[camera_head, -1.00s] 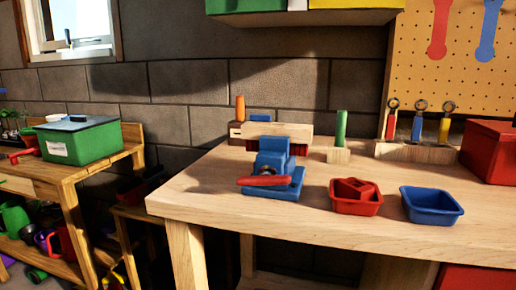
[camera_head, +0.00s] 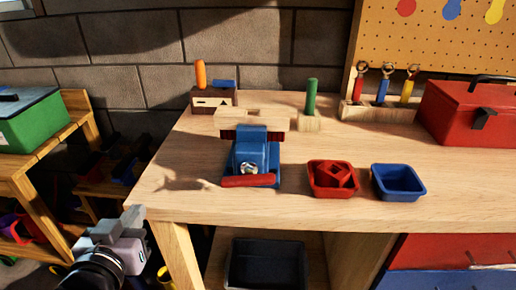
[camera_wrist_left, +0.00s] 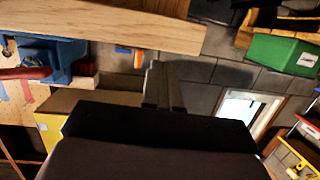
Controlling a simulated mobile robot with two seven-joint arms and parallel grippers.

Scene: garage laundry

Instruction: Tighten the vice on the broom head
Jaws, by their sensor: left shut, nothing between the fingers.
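The blue vice (camera_head: 254,157) stands on the wooden bench top (camera_head: 300,205), with its red handle bar (camera_head: 247,181) lying across the front. A pale wooden block with dark red below it, seemingly the broom head (camera_head: 252,119), sits at the vice's jaws. I cannot tell how tightly it is held. My left gripper (camera_head: 132,217) is low at the left, off the bench's front left corner, apart from the vice. It is shut and empty. In the left wrist view, its fingers (camera_wrist_left: 163,85) are together, and the vice (camera_wrist_left: 66,58) shows at the left, upside down. My right gripper is out of view.
A red bin (camera_head: 332,181) and a blue bin (camera_head: 398,183) stand right of the vice. A toolbox (camera_head: 468,113), tool rack (camera_head: 380,110) and green-handled item (camera_head: 311,100) stand behind. A side table with a green box (camera_head: 38,122) is at the left.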

